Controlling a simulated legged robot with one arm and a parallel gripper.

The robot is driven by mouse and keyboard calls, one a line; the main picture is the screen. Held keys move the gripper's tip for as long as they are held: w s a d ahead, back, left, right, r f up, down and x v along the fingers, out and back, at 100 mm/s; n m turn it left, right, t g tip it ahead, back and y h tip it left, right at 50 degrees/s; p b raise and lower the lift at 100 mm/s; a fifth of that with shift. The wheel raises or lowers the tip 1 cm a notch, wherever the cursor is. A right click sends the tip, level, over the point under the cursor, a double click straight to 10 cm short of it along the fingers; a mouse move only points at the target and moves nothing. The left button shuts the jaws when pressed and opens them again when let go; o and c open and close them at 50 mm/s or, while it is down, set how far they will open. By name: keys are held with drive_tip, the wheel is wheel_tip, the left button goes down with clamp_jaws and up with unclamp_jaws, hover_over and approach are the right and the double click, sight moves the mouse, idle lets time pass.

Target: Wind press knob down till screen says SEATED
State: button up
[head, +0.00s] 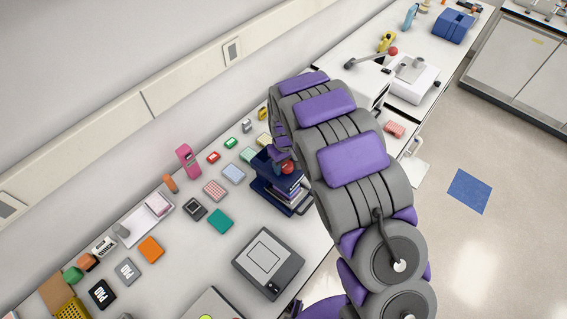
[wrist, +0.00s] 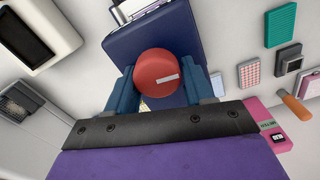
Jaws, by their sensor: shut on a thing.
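The red round press knob (wrist: 156,73) has a pale mark on its top and sits between the two blue fingers of my gripper (wrist: 168,84) in the wrist view. The fingers touch it on both sides. Below it is the dark navy cycler (wrist: 126,42). In the head view the knob (head: 287,167) shows as a small red spot on the navy cycler (head: 271,198), with my gripper (head: 279,157) over it, partly hidden by my arm. No readable screen text shows in either view.
Small coloured blocks and racks lie left of the cycler, among them a teal block (head: 220,221) and a pink device (head: 187,160). A grey flat device (head: 268,263) stands in front. A white machine (head: 366,79) with a red-tipped lever stands behind. The wall runs along the left.

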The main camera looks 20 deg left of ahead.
drive_tip(key=shift+s+d+r, duration=0.1)
drive_tip(key=shift+s+d, duration=0.05)
drive_tip(key=shift+d, duration=0.3)
drive_tip(key=shift+c, duration=2.3)
drive_tip(key=shift+a+r, duration=0.1)
drive_tip(key=shift+m, duration=0.4)
drive_tip(key=shift+m+b, duration=0.3)
drive_tip(key=shift+b, duration=0.05)
drive_tip(key=shift+m+b, duration=0.8)
drive_tip(key=shift+m, duration=1.3)
drive_tip(key=shift+r+m, duration=0.1)
drive_tip(key=shift+m, duration=0.2)
